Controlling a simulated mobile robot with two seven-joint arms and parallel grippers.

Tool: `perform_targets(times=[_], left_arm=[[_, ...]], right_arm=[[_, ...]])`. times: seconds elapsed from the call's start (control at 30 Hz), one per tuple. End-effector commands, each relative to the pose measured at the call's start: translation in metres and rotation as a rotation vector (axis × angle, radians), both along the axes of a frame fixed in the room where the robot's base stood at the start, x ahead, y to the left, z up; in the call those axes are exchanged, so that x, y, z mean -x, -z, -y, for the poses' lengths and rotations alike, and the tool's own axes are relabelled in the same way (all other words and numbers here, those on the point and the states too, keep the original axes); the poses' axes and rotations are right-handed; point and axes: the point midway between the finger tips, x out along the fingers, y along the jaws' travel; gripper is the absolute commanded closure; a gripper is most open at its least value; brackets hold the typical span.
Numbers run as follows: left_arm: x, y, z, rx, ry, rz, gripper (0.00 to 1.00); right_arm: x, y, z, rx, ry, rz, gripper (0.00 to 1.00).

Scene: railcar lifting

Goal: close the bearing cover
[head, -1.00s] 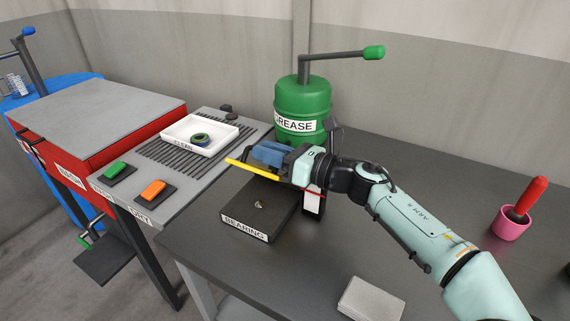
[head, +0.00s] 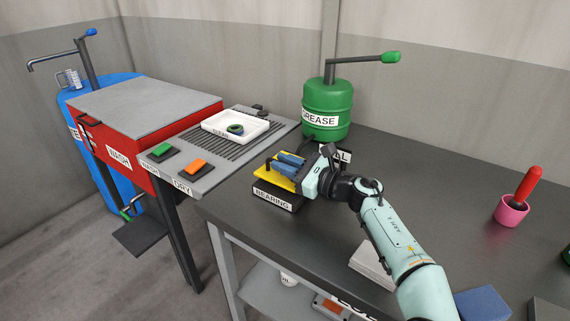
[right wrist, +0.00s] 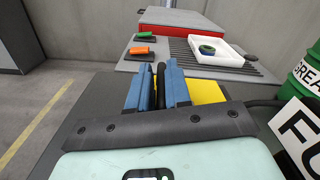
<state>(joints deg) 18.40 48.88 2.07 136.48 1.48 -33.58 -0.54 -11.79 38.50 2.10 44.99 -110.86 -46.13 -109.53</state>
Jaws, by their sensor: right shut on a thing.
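The bearing box (head: 273,200) is a dark block with a BEARING label, on the dark bench. Its yellow cover (head: 266,178) lies over the top of the box, apparently flat. My right gripper (head: 285,165) is at the cover, its blue fingers low over it. In the right wrist view the gripper (right wrist: 155,78) is shut on a black bar (right wrist: 160,88) between its fingers, apparently the cover's handle; the yellow cover (right wrist: 207,92) shows beside them. The gripper hides the cover's far right part. My left gripper is not in view.
A green grease drum (head: 327,108) with a lever stands behind the box. A white tray (head: 236,127) with a ring is at the back left, near the green (head: 163,152) and orange (head: 196,167) buttons. A pink cup (head: 511,212) stands right.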

Motion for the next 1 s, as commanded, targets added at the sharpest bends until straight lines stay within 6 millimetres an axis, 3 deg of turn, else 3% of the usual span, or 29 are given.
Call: perform_targets(times=[0.03, 0.57, 0.6, 0.67, 1.0], left_arm=[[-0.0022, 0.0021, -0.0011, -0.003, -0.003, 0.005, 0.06], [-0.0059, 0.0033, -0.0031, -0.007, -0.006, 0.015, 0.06], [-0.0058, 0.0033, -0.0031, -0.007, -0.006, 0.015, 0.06], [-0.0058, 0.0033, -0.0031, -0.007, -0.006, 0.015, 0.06], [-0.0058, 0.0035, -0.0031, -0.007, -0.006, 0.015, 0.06]], right_arm=[[-0.0042, 0.0096, 0.0052, 0.011, 0.014, -0.008, 1.00], [-0.0046, 0.0170, 0.0036, 0.016, 0.010, -0.017, 1.00], [-0.0046, 0.0171, 0.0036, 0.016, 0.010, -0.017, 0.79], [-0.0045, 0.0165, 0.0034, 0.016, 0.010, -0.017, 0.62], [-0.0016, 0.0089, 0.0030, 0.006, 0.005, -0.008, 0.62]])
